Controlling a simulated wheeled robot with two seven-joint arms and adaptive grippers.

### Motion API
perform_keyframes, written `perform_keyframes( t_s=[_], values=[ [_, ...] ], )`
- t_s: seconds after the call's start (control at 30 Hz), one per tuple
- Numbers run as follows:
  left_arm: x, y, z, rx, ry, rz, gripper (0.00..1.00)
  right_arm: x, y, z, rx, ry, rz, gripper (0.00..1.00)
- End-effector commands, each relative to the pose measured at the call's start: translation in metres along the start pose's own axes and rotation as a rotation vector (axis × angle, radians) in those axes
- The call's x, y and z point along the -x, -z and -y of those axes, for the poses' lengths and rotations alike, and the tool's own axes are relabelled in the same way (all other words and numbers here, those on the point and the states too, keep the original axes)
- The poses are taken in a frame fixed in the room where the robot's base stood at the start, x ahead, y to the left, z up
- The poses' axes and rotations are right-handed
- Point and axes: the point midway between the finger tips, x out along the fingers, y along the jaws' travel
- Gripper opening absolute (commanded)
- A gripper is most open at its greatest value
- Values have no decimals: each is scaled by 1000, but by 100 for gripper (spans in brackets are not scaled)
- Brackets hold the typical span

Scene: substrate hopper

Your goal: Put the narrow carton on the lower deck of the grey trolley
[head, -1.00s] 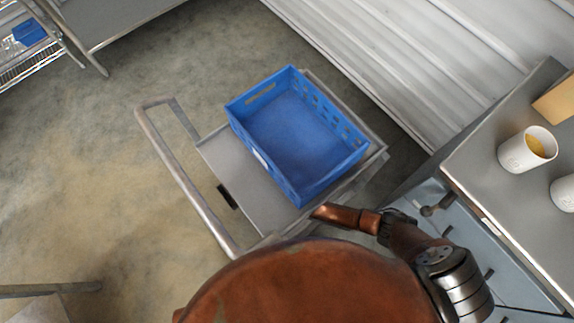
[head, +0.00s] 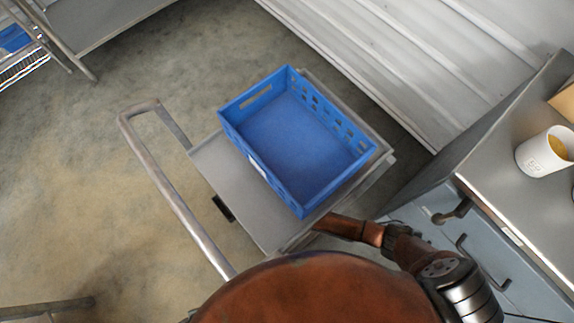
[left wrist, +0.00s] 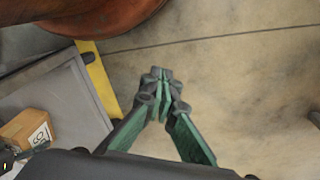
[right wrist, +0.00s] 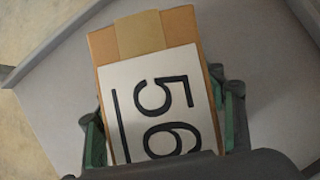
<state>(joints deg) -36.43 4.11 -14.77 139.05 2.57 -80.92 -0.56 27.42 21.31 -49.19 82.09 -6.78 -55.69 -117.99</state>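The grey trolley (head: 222,180) stands at the centre of the head view, its tubular handle on the left. Its upper deck bears a blue crate (head: 290,145); the lower deck is hidden there. In the right wrist view the narrow carton (right wrist: 150,85), brown with tape and a white label reading 56, lies between the fingers of my right gripper (right wrist: 165,125), which appears shut on it. A grey surface with raised edges is behind the carton; I cannot tell whether they touch. My left gripper (left wrist: 162,82) is shut and empty over bare floor. The head view shows neither gripper.
A grey cabinet with a worktop (head: 500,165) stands right of the trolley, bearing a white mug (head: 543,152). A ribbed wall (head: 400,60) rises behind. Floor left of the trolley is clear.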

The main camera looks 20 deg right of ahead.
Motion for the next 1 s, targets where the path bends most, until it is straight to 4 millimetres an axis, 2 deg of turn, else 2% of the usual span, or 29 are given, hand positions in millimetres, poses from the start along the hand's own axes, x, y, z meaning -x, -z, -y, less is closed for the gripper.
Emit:
perform_keyframes(
  t_s=[0.3,0.57,0.7,0.87,1.0],
  values=[
    [0,0,0,0,1,1,0,0,2,0,0,-1,-2,84],
    [0,-1,0,0,1,2,0,0,1,0,0,0,-1,84],
    [7,-4,3,2,11,16,0,11,-1,0,1,0,1,84],
    [27,-24,17,17,53,102,0,38,-4,0,0,-1,5,84],
    [-8,-28,22,13,58,107,0,42,16,1,0,1,-1,84]
  ],
)
